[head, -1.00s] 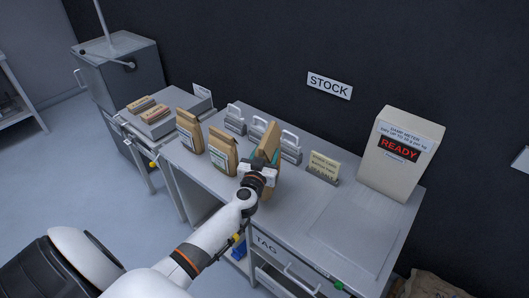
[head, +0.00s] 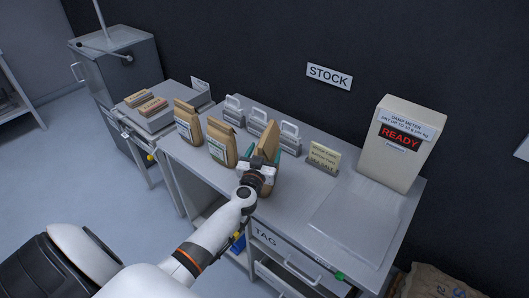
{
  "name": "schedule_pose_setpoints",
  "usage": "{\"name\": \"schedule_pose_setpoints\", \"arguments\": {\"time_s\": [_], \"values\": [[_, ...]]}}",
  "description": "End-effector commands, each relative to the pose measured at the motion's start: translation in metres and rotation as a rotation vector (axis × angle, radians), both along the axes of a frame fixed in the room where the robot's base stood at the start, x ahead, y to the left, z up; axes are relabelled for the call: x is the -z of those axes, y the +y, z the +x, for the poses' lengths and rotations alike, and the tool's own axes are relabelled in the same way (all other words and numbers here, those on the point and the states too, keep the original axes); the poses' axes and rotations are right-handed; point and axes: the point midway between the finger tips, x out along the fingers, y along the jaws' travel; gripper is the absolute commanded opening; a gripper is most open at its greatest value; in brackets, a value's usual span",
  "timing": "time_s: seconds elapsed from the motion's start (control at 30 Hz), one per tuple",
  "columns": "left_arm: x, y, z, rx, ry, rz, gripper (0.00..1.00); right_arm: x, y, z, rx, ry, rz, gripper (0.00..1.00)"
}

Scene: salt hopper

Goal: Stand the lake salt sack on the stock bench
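My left gripper (head: 260,165) reaches over the front of the grey stock bench (head: 308,172), with its fingers on either side of a tan paper sack (head: 268,139). It looks shut on this sack, which is roughly upright. Its label is hidden, so I cannot read whether it is the lake salt sack. The gripper hides the sack's lower part, so I cannot tell whether it touches the bench top. Two similar labelled sacks stand to its left, one nearer (head: 221,143) and one farther (head: 187,122). My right gripper is not in view.
Several grey metal clips or weights (head: 289,138) line the back of the bench. A card (head: 323,158) stands right of the sack. The damp meter (head: 396,145) reads READY at the right end. A STOCK sign (head: 329,76) hangs behind.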

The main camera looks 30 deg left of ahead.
Motion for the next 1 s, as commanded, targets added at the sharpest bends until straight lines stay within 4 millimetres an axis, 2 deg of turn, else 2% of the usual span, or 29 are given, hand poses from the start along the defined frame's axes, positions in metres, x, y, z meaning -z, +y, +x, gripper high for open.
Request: {"name": "schedule_pose_setpoints", "arguments": {"time_s": [0.17,0.27,0.7,0.83,1.0], "values": [[-0.001,-0.001,-0.002,0.0,-0.001,0.0,0.72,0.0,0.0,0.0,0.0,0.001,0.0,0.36],[0.0,-0.003,-0.01,0.0,0.001,0.001,0.72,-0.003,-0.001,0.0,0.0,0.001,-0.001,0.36],[0.0,-0.03,-0.093,0.001,0.001,0.001,0.72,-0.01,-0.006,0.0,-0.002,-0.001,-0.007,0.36],[0.0,-0.035,-0.107,0.001,0.0,0.001,0.72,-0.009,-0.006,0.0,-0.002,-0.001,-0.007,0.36],[-0.001,-0.037,-0.114,0.0,-0.002,0.001,0.72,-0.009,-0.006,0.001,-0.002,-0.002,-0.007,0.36]]}}
